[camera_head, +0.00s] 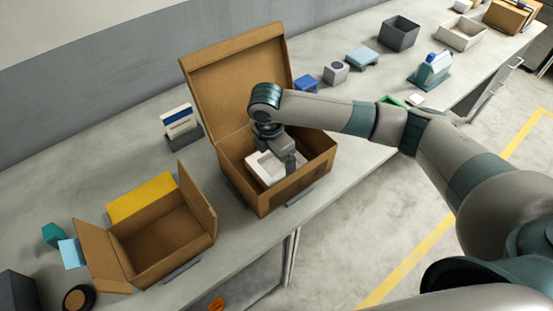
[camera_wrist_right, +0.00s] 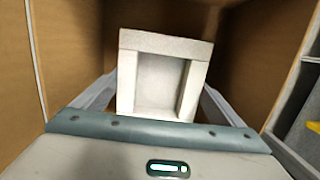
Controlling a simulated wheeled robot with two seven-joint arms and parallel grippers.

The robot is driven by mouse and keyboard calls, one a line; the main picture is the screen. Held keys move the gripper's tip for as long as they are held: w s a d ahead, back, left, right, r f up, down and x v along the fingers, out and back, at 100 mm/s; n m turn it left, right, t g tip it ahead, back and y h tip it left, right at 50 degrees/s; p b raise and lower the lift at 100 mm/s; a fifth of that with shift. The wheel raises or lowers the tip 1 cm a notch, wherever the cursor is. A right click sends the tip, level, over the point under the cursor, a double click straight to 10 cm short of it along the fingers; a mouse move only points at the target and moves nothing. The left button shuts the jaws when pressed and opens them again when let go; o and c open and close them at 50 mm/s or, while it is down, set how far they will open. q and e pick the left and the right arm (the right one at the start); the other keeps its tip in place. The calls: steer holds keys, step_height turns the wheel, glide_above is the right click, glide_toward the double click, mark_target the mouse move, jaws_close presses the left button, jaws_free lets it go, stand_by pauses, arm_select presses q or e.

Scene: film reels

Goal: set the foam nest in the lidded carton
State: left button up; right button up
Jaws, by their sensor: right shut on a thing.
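The lidded carton (camera_head: 262,197) is a brown box on the bench with its tall lid (camera_head: 237,75) standing open at the back. The foam nest (camera_head: 262,168) is a white block with a square recess, inside the carton. My right gripper (camera_head: 287,160) reaches down into the carton and is shut on the foam nest. In the right wrist view the foam nest (camera_wrist_right: 160,85) sits between the two fingers, with brown carton walls around it. Whether the nest touches the carton floor cannot be told. My left gripper is not in view.
An open brown box (camera_head: 160,235) with flaps out and a yellow panel (camera_head: 141,196) stands left of the carton. A grey holder with white-blue cards (camera_head: 180,125) is behind. Blue and grey items (camera_head: 336,72) and a dark bin (camera_head: 399,33) lie to the right.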

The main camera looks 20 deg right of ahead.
mark_target(272, 169)
steer(key=shift+f, duration=0.1)
steer(key=o, duration=0.8)
steer(key=shift+c, duration=0.2)
steer(key=shift+a+r+b, duration=0.1)
steer(key=shift+r+b, duration=0.2)
steer(key=shift+r, duration=0.55)
step_height(272, 169, up, 10)
steer(key=a+b, duration=0.1)
steer(key=b, duration=0.1)
steer(key=shift+s+r+b, duration=0.25)
steer(key=shift+b, duration=0.05)
steer(key=shift+a, duration=0.1)
